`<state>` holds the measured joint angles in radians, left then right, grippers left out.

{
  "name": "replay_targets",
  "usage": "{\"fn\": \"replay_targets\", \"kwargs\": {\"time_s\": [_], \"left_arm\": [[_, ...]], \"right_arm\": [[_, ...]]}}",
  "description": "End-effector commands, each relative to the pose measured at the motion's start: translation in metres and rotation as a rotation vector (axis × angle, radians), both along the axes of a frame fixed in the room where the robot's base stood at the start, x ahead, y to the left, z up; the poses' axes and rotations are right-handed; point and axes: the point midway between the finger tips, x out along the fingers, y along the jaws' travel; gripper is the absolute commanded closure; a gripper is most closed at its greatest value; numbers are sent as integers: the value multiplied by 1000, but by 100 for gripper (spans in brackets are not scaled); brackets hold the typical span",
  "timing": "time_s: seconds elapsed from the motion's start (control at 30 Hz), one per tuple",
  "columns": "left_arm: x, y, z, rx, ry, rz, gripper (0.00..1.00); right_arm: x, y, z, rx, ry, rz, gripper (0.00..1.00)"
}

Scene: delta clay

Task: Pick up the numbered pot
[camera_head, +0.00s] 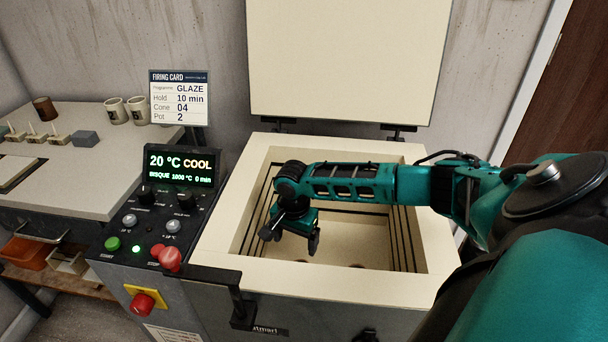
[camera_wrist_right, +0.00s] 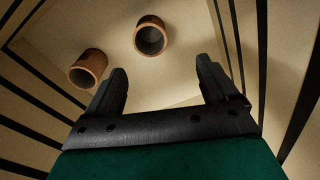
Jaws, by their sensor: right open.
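My right gripper (camera_head: 291,238) hangs inside the open kiln (camera_head: 330,290), pointing down, jaws apart and empty. In the right wrist view the open fingers (camera_wrist_right: 160,72) frame the pale kiln floor. Two brown, open-topped pots stand there beyond the fingertips: one pot (camera_wrist_right: 150,38) at the top middle, the other pot (camera_wrist_right: 88,68) to the left. Neither is touched, and I cannot read a number on either. The firing card (camera_head: 179,98) reads GLAZE, hold 10 min, cone 04, pot 2. My left gripper is out of view.
The kiln lid (camera_head: 348,60) stands raised behind. The kiln walls close in around my gripper. The control panel (camera_head: 150,215) reads 20 °C COOL. On the left table (camera_head: 110,165) stand a dark brown pot (camera_head: 43,108), two pale cups (camera_head: 126,111) and small items.

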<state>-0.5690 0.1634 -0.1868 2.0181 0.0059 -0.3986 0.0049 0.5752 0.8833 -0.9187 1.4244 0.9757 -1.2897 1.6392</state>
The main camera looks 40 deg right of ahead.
Motion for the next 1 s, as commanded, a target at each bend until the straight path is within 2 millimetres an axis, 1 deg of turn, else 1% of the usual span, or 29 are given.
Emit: {"fn": "replay_targets", "kwargs": {"time_s": [0.03,0.1,0.17,0.3,0.4,0.5,0.67,0.9,1.0], "left_arm": [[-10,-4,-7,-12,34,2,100],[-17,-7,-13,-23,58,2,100],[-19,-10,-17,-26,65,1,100],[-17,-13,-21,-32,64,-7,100],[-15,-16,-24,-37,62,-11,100],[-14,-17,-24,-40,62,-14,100],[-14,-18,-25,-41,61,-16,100],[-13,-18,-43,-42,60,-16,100],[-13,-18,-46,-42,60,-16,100]], "right_arm": [[-5,4,-2,18,20,-1,13],[-9,8,-9,33,37,-2,13],[-10,10,-18,39,41,-2,13],[-10,9,-46,39,42,-3,13],[-10,9,-64,38,41,-3,13],[-10,9,-76,38,39,-3,13],[-10,8,-85,37,37,-3,13],[-16,4,-120,37,37,-2,13],[-16,5,-130,38,36,-2,13]]}}
